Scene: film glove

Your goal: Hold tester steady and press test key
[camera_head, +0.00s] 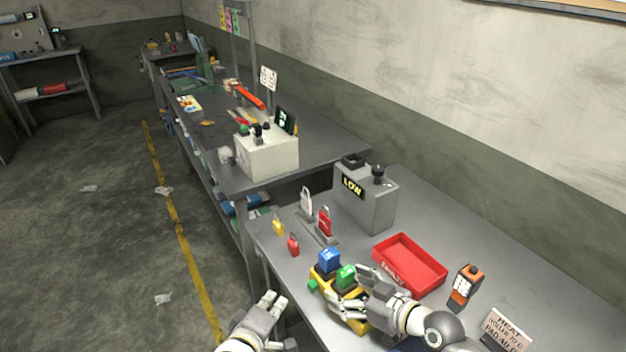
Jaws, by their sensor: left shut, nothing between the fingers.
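A yellow device (353,323) with a blue block (329,259) and a green block (345,276) at its far end lies on the grey bench; it looks like the tester, but I cannot make out a test key. My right gripper (353,287) is over the yellow device and covers part of it. Its fingers are spread around the near side of the green block; whether they touch or grip anything is unclear. My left gripper (270,302) is shut and empty, left of the bench's front edge and apart from the device.
A red tray (409,264) lies right of the device, with an orange handheld meter (466,287) and a lettered sign (507,331) beyond. A grey box marked LOW (366,200) stands behind. Some bench behind the tray is clear.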

